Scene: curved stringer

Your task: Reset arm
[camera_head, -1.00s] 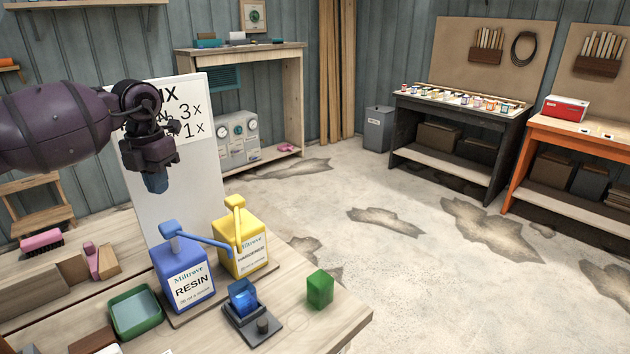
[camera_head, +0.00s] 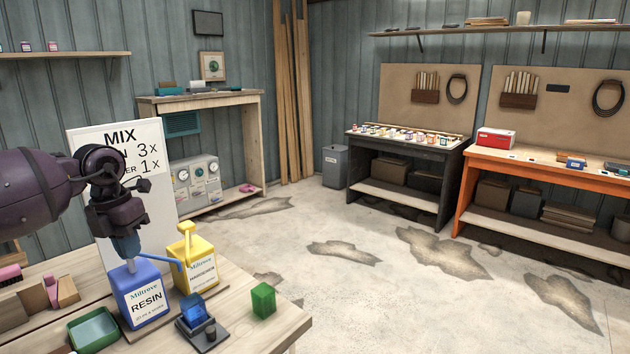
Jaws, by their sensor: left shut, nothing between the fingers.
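My left gripper (camera_head: 127,247) is at the left of the head view, on a dark purple arm that comes in from the left. The yellow hardener bottle (camera_head: 194,270) stands to the right of the resin bottle. My right gripper is not in view.
A blue cup (camera_head: 192,307) sits on a small dark scale (camera_head: 211,335). A green block (camera_head: 263,300) stands near the table's right edge. A green tray (camera_head: 92,330) lies at the left. The white mix board (camera_head: 107,250) stands behind. The floor to the right is open.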

